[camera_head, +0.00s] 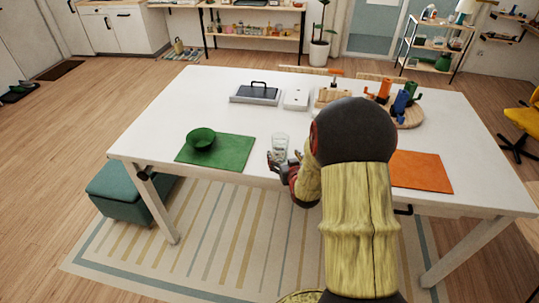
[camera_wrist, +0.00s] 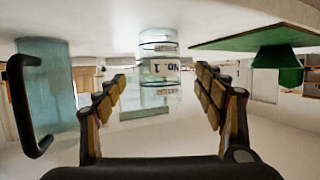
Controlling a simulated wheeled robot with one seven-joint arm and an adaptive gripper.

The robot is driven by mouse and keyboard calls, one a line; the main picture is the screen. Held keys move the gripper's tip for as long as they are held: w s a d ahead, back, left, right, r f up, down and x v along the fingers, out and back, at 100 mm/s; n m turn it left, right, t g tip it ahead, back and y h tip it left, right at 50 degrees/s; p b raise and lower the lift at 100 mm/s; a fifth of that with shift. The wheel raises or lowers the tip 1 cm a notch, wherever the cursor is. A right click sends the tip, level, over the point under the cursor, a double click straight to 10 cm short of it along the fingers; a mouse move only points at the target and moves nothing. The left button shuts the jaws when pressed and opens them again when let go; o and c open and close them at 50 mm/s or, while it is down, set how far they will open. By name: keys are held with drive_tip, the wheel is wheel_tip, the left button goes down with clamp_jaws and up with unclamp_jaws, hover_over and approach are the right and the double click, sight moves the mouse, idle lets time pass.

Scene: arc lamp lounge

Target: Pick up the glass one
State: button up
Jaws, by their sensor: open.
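A clear drinking glass (camera_head: 280,144) stands on the white table, just right of the green mat. In the wrist view the glass (camera_wrist: 159,72) appears upside down, with dark bands and lettering on it, centred between my fingers and beyond their tips. My gripper (camera_head: 284,163) is open and low at the near side of the glass; its two fingers (camera_wrist: 160,90) spread to either side with nothing held. Whether a finger touches the glass cannot be told. A blue-grey cylindrical vessel (camera_wrist: 47,85) with a black handle is at the left in the wrist view; I cannot make it out in the head view.
A green bowl (camera_head: 201,138) sits on the green mat (camera_head: 232,152) left of the glass. An orange mat (camera_head: 421,172) lies right of my arm. A grey case (camera_head: 255,94), white box (camera_head: 296,98) and round board (camera_head: 410,119) with colored items stand farther back.

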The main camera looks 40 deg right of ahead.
sight(280, 151)
drive_tip(key=x, duration=0.2)
drive_tip(key=b+x, duration=0.1)
drive_tip(key=x, duration=0.4)
drive_tip(key=shift+f+b, duration=0.35)
drive_tip(key=shift+c, duration=0.4)
drive_tip(key=c, duration=1.4)
drive_tip(key=shift+r, duration=0.1)
